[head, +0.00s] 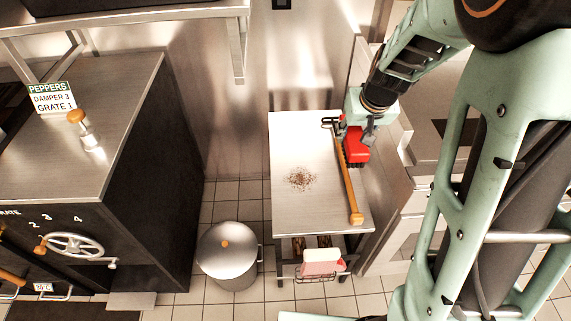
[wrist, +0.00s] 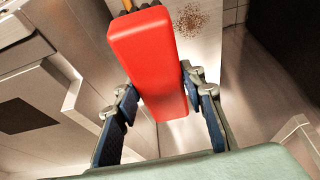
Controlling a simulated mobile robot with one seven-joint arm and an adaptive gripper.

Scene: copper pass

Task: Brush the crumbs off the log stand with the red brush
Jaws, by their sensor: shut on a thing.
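My gripper (head: 352,128) is over the right back part of the stand. It is shut on the red brush (head: 357,146), whose red block fills the middle of the wrist view (wrist: 148,55). Dark bristles show under the block in the head view. The brush is right of the crumbs, apart from them.
A long tool with an orange-brown handle (head: 350,190) lies along the stand's right side. A lidded metal bin (head: 228,252) stands on the floor to the left. A pink and white item (head: 321,262) sits in a low front rack. A dark oven (head: 150,170) stands at left.

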